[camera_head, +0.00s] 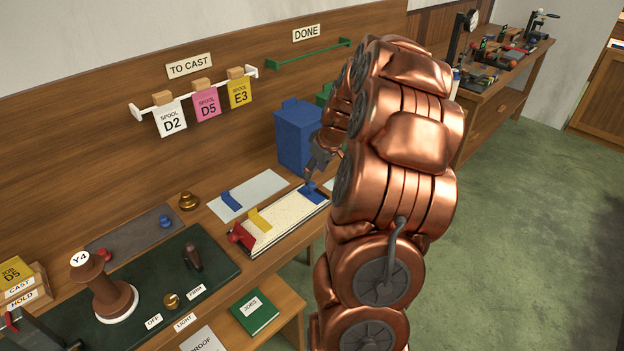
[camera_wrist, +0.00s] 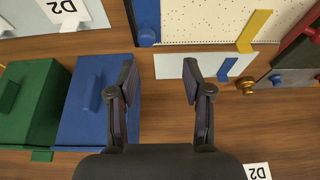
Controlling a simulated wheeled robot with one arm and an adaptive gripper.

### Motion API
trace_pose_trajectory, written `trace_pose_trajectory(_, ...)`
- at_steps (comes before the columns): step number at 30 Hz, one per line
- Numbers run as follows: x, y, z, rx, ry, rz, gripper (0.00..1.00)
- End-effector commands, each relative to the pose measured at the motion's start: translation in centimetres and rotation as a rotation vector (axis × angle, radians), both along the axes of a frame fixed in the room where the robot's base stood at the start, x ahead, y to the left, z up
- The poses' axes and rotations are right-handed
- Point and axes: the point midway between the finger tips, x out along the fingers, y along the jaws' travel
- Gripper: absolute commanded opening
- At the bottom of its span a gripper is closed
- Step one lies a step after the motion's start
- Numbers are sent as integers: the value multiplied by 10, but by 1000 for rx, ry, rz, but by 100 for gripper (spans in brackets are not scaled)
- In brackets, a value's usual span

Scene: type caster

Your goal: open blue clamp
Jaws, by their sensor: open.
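The blue clamp (camera_head: 311,193) sits at the right end of the cream perforated board (camera_head: 285,222) in the head view. It also shows in the wrist view as a blue bar with a round knob (camera_wrist: 147,22), at the top and partly cut off by the frame edge. My gripper (camera_wrist: 152,82) is open and empty, its two fingers apart with bare wood between them. In the head view my gripper (camera_head: 320,163) is just above the blue clamp, partly hidden by my arm. I cannot tell whether the clamp is shut.
A yellow clamp (camera_head: 259,219) and a red clamp (camera_head: 239,235) are on the same board. A blue bin (camera_head: 293,135) stands close behind my gripper; a green bin (camera_wrist: 30,105) is beside it. A pale plate with a blue tab (camera_head: 262,184) lies behind the board.

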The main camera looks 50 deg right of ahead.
Motion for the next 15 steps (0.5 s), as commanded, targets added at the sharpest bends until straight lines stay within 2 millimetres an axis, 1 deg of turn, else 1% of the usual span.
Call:
trace_pose_trajectory(1,-1,-9,-1,-6,-5,-7,50)
trace_pose_trajectory(4,-2,-18,-2,-15,-12,-12,50)
trace_pose_trajectory(10,1,-19,-10,-14,-10,-10,50)
trace_pose_trajectory(15,7,-18,-25,-11,-7,-10,50)
